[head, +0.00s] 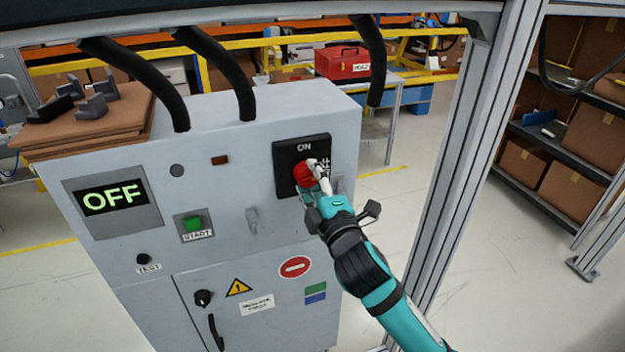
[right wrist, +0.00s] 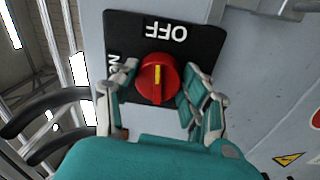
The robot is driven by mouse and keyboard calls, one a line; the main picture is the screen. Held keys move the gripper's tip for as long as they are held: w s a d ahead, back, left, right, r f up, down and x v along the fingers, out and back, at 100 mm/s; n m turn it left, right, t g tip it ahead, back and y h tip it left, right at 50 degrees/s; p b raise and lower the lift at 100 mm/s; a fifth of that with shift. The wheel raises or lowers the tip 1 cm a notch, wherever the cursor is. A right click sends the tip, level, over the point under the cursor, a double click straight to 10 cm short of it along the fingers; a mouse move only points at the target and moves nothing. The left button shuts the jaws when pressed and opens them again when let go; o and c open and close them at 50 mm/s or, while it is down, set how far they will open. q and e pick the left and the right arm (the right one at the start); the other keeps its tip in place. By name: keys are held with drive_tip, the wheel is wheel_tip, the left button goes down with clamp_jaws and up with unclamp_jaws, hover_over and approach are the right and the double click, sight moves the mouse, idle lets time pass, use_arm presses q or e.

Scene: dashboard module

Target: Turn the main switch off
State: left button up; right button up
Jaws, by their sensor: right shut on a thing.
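The main switch is a red round knob (head: 302,174) on a black plate (head: 289,158) on the grey cabinet. The plate reads ON at the top and OFF at the right in the head view. In the right wrist view the knob (right wrist: 157,78) has a yellow mark lined up toward the OFF label (right wrist: 165,32). My right gripper (head: 312,180) is shut on the knob, a finger on each side; its fingers also show in the right wrist view (right wrist: 157,92). The display (head: 112,197) reads OFF in green. My left gripper is not in view.
A green START button (head: 193,223), a TEST knob (head: 143,259) and a lower door knob (head: 203,298) are on the cabinet front. Black cables (head: 222,68) rise from its top. Brown boards (head: 85,125) lie at its left. A metal post (head: 470,170) stands right of my arm.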

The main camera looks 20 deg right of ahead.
drive_tip(key=shift+f+m, duration=0.15)
drive_tip(key=shift+m, duration=0.45)
drive_tip(key=o, duration=1.2)
drive_tip(key=shift+c, duration=0.2)
drive_tip(key=shift+s, duration=0.1)
drive_tip(key=s, duration=1.2)
drive_tip(key=shift+d+f, duration=0.2)
drive_tip(key=shift+f, duration=0.15)
drive_tip(key=shift+w, duration=0.1)
